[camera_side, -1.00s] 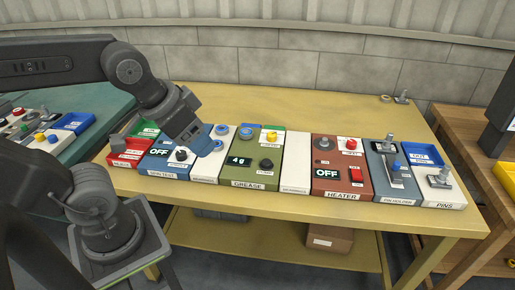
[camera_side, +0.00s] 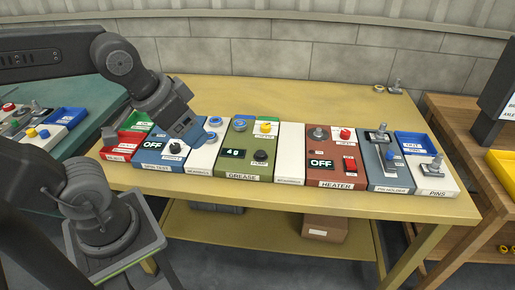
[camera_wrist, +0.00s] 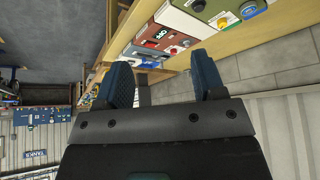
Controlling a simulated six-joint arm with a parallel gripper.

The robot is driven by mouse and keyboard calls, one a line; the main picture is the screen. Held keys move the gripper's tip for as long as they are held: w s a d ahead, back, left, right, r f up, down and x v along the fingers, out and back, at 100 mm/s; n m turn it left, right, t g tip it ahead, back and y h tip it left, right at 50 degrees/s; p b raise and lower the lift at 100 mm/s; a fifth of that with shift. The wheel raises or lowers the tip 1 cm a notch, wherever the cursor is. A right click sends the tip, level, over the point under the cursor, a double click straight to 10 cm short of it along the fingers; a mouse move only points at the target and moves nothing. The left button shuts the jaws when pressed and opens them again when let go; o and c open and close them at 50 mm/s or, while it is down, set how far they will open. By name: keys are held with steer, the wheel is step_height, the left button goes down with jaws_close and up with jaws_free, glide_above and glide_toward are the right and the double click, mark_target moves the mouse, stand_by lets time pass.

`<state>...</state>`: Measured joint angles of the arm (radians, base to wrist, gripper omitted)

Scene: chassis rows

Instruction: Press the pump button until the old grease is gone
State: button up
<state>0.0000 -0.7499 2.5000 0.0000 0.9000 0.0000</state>
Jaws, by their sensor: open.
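In the side view, the green grease unit (camera_side: 237,166) sits mid-row on the yellow table. Its display (camera_side: 233,153) reads 4 g. The black pump button (camera_side: 261,156) is at its front right, with a yellow knob (camera_side: 266,128) behind it. No grease is discernible.
The spin test unit (camera_side: 160,156), reading OFF, and the red reject bin (camera_side: 122,147) are left of the grease unit. The heater (camera_side: 336,148), also OFF, the pin holder (camera_side: 386,176) and the pins panel (camera_side: 437,184) are to the right. The table behind the row is mostly bare.

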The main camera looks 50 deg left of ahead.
steer(key=shift+w+r, duration=0.1)
steer(key=shift+w, duration=0.15)
steer(key=c, duration=0.3)
steer(key=w, duration=0.2)
steer(key=w+a+m+g, duration=0.1)
steer(key=w, duration=0.1)
steer(key=w+r+m, duration=0.1)
steer(key=w, duration=0.1)
steer(key=shift+w+a, duration=0.15)
steer(key=shift+a, duration=0.2)
steer(key=c, duration=0.6)
steer(key=w, duration=0.2)
steer(key=w+a+f+m+g, duration=0.1)
steer(key=w, duration=0.1)
steer(key=w+a+m, duration=0.1)
steer(key=w, duration=0.1)
steer(key=shift+w+a+f+g, duration=0.1)
steer(key=shift+w+f+g, duration=0.15)
steer(key=shift+g, duration=0.15)
jaws_close()
steer(key=w+a+f+m+g, duration=0.2)
steer(key=w+a+f+m, duration=0.3)
steer(key=w+f, duration=0.5)
steer(key=shift+w+a+g, duration=0.4)
steer(key=shift+w+a, duration=0.4)
steer(key=shift+w, duration=0.25)
